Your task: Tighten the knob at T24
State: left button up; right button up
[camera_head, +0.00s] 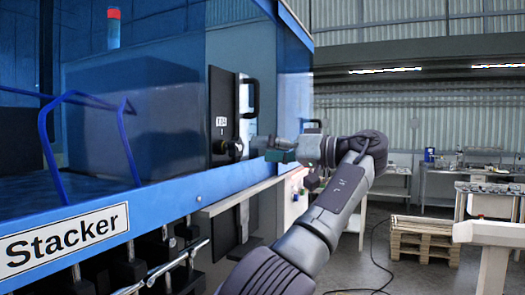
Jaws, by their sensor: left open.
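A dark round knob (234,150) sits low on a black panel (224,90) on the blue machine's side. A small white label above it seems to read T24, though it is tiny. My left gripper (268,149) is to the right of the knob, its fingers pointing left towards it. It is open, and nothing shows between its fingers. The fingertips look close to the knob, but I cannot tell if they touch it. My right gripper is out of view.
A black handle (249,97) stands out just above and right of the knob. A blue tube frame (88,100) and the "Stacker" sign (66,240) are at the left. Wooden pallets (424,240) and workbenches (440,170) stand farther back on the right.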

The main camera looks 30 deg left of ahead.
pick_arm(q)
jog(key=shift+o, duration=0.2)
jog(key=shift+f, duration=0.1)
jog(key=n+t+y+b, duration=0.1)
jog(key=n+y+b, duration=0.1)
jog(key=y+b, duration=0.35)
send_near(240, 146)
jog(key=shift+h, duration=0.55)
jog(key=p+x, duration=0.2)
jog(key=x, duration=0.2)
jog(key=r+p+x, duration=0.1)
jog(key=p+x, duration=0.2)
jog(key=x, duration=0.2)
jog(key=shift+w, duration=0.1)
jog(key=shift+a+r, duration=0.15)
jog(key=shift+a, duration=0.3)
